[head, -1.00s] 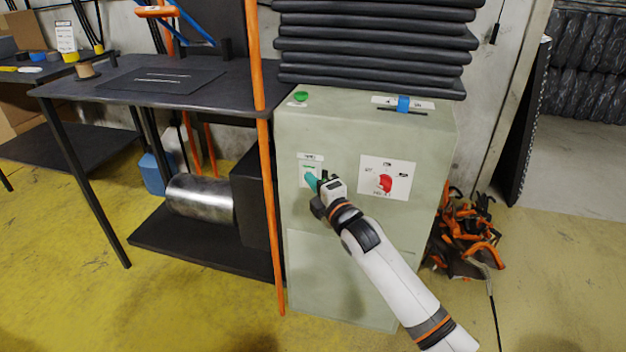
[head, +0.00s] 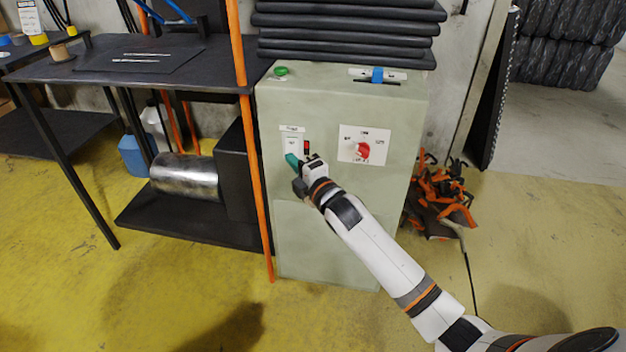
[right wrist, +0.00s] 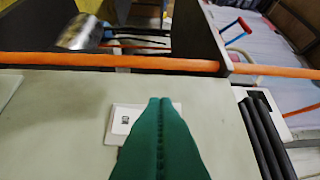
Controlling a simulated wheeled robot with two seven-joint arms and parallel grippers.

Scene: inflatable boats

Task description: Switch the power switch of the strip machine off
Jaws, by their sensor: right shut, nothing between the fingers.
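The strip machine is a pale green cabinet (head: 335,225) in the middle of the head view. A small white switch plate (head: 291,141) with a label above it is on the left of its front, with a red and dark part (head: 306,147) at its right side. My right gripper (head: 292,161) has teal fingertips closed together at the lower part of this plate. In the right wrist view the shut green fingers (right wrist: 160,110) cover much of the plate (right wrist: 122,122); I cannot tell if they touch it. The switch's position is unclear. My left gripper is out of view.
A white panel with a red rotary knob (head: 363,150) is right of the switch. A green button (head: 281,71) and a blue slider (head: 377,75) are on top. An orange post (head: 256,180) stands close left, beside a dark table (head: 130,75). Orange-black clutter (head: 440,195) lies right.

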